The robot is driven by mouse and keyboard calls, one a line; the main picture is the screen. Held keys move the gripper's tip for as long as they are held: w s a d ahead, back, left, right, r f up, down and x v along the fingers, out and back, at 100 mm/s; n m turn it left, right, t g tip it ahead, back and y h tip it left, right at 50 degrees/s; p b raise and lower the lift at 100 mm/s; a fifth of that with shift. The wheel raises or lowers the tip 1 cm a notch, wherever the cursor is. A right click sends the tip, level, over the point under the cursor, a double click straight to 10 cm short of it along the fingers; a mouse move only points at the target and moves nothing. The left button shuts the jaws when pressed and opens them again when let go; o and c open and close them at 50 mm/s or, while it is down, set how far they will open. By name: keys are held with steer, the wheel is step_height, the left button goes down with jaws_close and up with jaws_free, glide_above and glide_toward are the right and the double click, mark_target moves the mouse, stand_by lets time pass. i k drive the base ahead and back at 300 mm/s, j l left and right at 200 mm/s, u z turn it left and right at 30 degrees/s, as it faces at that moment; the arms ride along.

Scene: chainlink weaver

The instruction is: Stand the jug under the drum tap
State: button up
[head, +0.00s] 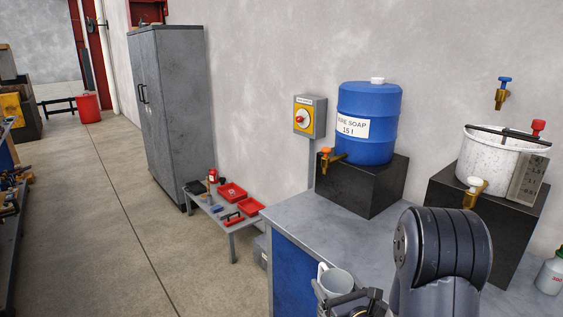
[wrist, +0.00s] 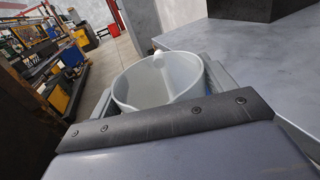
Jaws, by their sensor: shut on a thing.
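The white jug (head: 332,280) is at the bottom of the head view, at the front left edge of the grey bench. In the wrist view the jug (wrist: 158,80) shows its round open mouth, with a small spout or lip at the far rim. My gripper (head: 345,300) is shut on the jug, one finger on each side. The blue drum (head: 370,110) with a soap label stands on a black block. Its drum tap (head: 330,157), brass with an orange handle, sticks out over the bench, beyond the jug and apart from it. The jug's lower part is hidden.
A speckled white pot (head: 490,155) with its own tap stands on another black block (head: 480,205). A blue-handled wall tap (head: 502,92) is above it. A bottle (head: 550,272) stands at right. The bench top (head: 320,215) is clear in front of the drum's block (head: 365,185).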

mark_target(326, 150)
steer(key=i+j+z, duration=0.2)
steer(key=j, duration=0.2)
steer(key=i+j+z, duration=0.2)
steer(key=j, duration=0.2)
steer(key=j+z, duration=0.2)
steer(key=j, duration=0.2)
